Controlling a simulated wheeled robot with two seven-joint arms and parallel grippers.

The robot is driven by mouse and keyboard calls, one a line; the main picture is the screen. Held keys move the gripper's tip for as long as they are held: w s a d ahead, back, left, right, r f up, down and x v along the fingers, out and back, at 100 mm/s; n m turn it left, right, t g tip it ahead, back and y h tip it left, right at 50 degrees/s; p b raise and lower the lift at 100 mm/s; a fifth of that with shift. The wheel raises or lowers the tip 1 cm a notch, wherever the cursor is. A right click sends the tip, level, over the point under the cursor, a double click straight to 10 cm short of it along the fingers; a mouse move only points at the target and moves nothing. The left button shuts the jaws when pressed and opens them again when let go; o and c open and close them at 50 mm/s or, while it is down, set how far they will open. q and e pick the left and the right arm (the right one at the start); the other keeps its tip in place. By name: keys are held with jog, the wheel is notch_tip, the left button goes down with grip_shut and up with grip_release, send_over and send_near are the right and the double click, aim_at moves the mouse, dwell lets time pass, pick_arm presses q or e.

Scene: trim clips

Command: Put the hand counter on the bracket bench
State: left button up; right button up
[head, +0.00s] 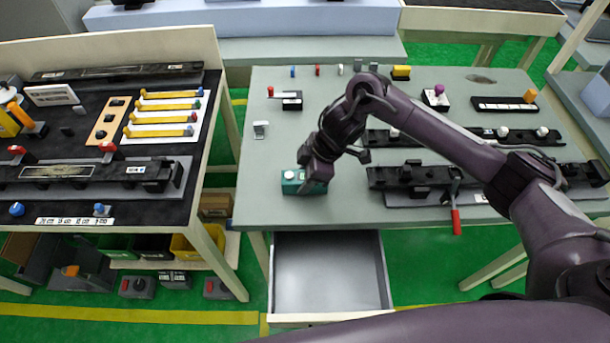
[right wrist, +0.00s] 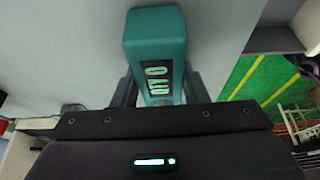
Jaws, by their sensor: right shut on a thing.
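The hand counter is a small teal box (head: 291,187) with a white round top, at the front left of the grey-topped bench (head: 280,135). In the right wrist view the teal counter (right wrist: 155,35) shows a dark display with pale characters. My right gripper (head: 317,180) is shut on the counter, with a finger on either side of it (right wrist: 160,88). The counter is at or just above the bench top; I cannot tell whether it touches. My left gripper is not in view. I cannot tell from labels which bench is the bracket bench.
An open empty drawer (head: 330,275) sticks out below the grey bench's front edge. Dark rails (head: 415,178) and a red-handled tool (head: 455,215) lie to the right. A black-topped bench (head: 60,130) with yellow-handled parts stands left across a gap. The grey top's left middle is mostly clear.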

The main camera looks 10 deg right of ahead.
jog(key=shift+f, duration=0.15)
jog(key=o, duration=1)
jog(key=shift+o, duration=0.2)
jog(key=v, duration=1.2)
jog(key=shift+r+p, duration=0.2)
jog(key=shift+p, duration=0.25)
